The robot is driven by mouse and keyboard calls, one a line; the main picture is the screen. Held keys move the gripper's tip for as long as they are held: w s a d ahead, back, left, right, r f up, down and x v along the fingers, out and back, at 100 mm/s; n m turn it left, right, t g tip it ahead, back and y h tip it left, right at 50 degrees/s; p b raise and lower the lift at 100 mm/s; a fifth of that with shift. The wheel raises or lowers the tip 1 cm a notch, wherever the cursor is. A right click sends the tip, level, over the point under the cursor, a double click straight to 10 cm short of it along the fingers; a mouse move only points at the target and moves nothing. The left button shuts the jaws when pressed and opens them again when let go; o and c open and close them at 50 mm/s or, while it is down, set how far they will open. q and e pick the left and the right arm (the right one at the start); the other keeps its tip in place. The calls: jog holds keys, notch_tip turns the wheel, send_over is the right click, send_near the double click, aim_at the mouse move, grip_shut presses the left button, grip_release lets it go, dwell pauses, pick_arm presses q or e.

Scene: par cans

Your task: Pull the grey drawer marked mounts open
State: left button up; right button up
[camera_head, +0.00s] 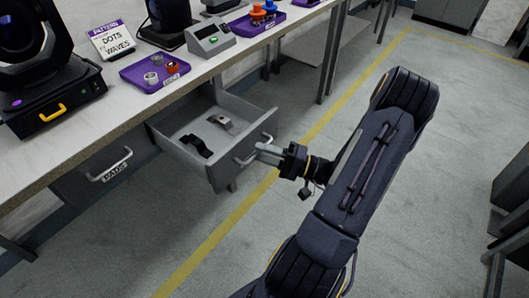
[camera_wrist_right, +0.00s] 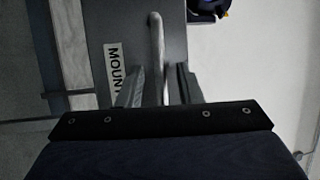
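The grey drawer (camera_head: 215,174) under the table is pulled well out, and its inside shows. Its front bears a label partly readable as "MOUN" in the right wrist view (camera_wrist_right: 115,72). A dark clamp-like piece (camera_head: 196,146) and a grey one (camera_head: 223,124) lie inside it. My right gripper (camera_head: 265,152) is at the drawer's bar handle (camera_head: 243,158). In the right wrist view the handle (camera_wrist_right: 156,40) runs between my two fingers (camera_wrist_right: 163,85), with a gap seeming to show on each side. My left gripper is out of view.
A second closed drawer (camera_head: 88,188) labelled PADS is to the left. The table top (camera_head: 105,115) carries stage lights, a sign (camera_head: 112,40), purple trays (camera_head: 155,76) and a grey console (camera_head: 211,40). The floor right of the drawer is clear, with a yellow line (camera_head: 222,230).

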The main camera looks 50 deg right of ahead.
jog(key=v, duration=0.8)
jog(key=shift+w+a, duration=0.1)
jog(key=shift+w, duration=0.05)
dwell(0.5)
